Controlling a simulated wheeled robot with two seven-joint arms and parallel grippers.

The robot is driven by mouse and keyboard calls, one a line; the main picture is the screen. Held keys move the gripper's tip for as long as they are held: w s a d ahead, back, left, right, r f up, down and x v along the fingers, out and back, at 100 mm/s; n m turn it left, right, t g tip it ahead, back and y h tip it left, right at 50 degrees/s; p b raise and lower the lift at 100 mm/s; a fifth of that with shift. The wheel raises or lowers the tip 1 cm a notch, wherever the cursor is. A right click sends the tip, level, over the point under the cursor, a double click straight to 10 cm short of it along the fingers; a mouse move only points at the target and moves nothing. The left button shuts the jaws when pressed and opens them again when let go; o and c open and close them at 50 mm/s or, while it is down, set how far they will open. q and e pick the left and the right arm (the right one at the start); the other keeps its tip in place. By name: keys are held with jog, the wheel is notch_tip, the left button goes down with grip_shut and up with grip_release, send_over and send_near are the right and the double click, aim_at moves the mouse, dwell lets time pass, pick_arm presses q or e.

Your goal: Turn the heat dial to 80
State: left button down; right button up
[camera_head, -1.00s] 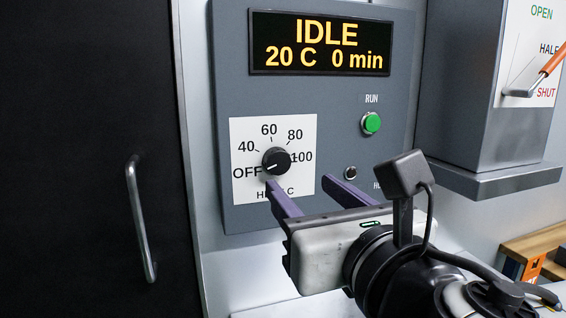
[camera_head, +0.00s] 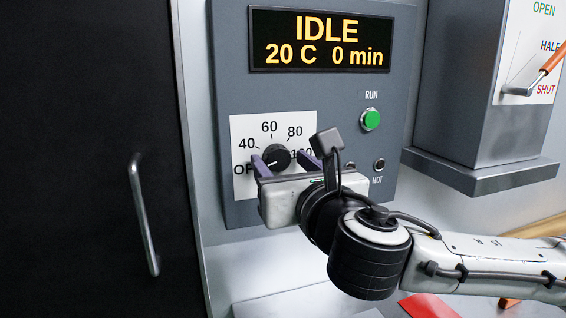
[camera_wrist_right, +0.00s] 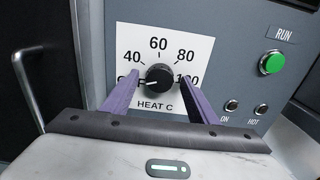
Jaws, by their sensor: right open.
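The heat dial (camera_head: 277,156) is a black knob on a white scale plate marked OFF, 40, 60, 80 and 100. Its white pointer line points left toward OFF, and it also shows in the right wrist view (camera_wrist_right: 159,78). My right gripper (camera_head: 282,163) is open, with one purple finger on each side of the dial. In the right wrist view the fingers (camera_wrist_right: 160,90) flank the knob, with gaps seeming to remain on both sides. The fingers partly cover the OFF and 100 marks. The display (camera_head: 322,42) reads IDLE, 20 C, 0 min. My left gripper is not in view.
A green RUN button (camera_head: 371,120) and small round lamps, one labelled HOT (camera_head: 378,164), are right of the dial. A lever with an orange handle (camera_head: 551,59) is at the upper right, pointing near SHUT. A dark door with a metal handle (camera_head: 145,215) is at left.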

jog(key=c, duration=1.1)
jog(key=shift+o, duration=0.2)
